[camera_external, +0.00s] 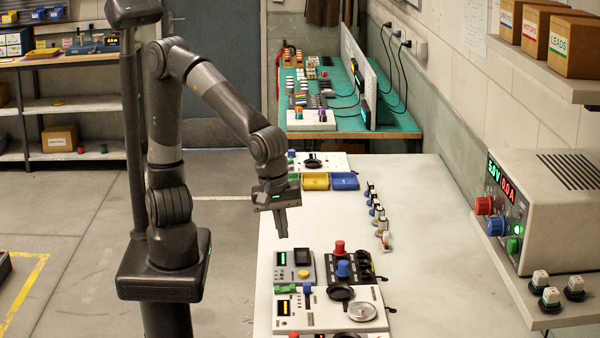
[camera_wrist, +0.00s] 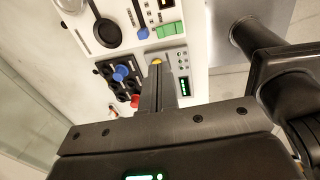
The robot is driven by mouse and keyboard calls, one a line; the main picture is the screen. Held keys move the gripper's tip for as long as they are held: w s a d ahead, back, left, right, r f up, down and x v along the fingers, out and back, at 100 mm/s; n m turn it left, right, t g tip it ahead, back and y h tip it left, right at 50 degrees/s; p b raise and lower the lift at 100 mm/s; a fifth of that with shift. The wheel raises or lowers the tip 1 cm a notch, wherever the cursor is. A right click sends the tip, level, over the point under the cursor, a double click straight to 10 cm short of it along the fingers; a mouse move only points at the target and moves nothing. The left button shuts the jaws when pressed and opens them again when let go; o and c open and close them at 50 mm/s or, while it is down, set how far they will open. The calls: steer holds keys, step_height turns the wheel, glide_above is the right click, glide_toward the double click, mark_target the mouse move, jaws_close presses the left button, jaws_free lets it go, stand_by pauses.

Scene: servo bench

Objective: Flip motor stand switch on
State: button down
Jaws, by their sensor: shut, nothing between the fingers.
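My gripper (camera_external: 282,235) is shut and empty, pointing down above the bench near a grey module (camera_external: 309,262) with a green display and a yellow button (camera_external: 304,274). In the wrist view the closed fingers (camera_wrist: 157,68) overlap the grey module, their tips beside its yellow button. The lever also shows in the wrist view (camera_wrist: 143,33). I cannot tell which part is the motor stand switch, nor its state.
A black block beside the grey module bears a red knob (camera_external: 340,246) and a blue knob (camera_external: 343,269). Yellow (camera_external: 315,182) and blue (camera_external: 344,181) trays lie farther back. Several small switches line the bench middle. A power supply (camera_external: 550,205) stands right.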

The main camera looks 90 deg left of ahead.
mark_target(292, 286)
steer(key=f, duration=0.4)
steer(key=w+f, duration=0.1)
steer(key=f, duration=0.4)
steer(key=w+f, duration=0.1)
steer(key=f, duration=0.3)
steer(key=shift+f, duration=0.35)
steer(key=shift+w+f+g, duration=0.1)
steer(key=shift+f+g, duration=0.1)
steer(key=shift+g, duration=0.1)
steer(key=shift+s+r, duration=0.25)
steer(key=shift+s, duration=0.55)
